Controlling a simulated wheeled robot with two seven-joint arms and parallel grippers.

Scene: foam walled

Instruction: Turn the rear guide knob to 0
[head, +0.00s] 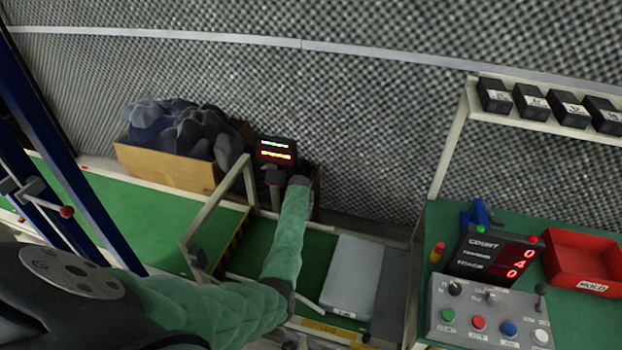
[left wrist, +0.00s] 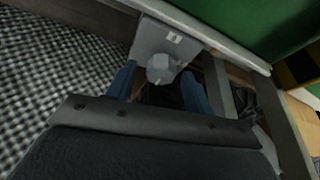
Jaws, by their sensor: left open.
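In the left wrist view a grey faceted knob (left wrist: 158,70) sits on a grey plate with a small white label (left wrist: 174,38), too small to read. My left gripper (left wrist: 160,76) is open, with one blue finger on each side of the knob. A gap shows between the fingers and the knob; I cannot tell whether the tips reach down beside it. In the head view my green-sleeved left arm (head: 290,235) reaches over the conveyor to the far side, below a small lit display (head: 276,150). The gripper and knob are hidden there. My right gripper is not in view.
A cardboard box (head: 165,163) of dark cloth stands left of the display. A metal frame (head: 220,215) spans the green belt (head: 318,255). A grey box (head: 352,275) lies right of my arm. A control panel (head: 490,312) and red bin (head: 580,262) are at right.

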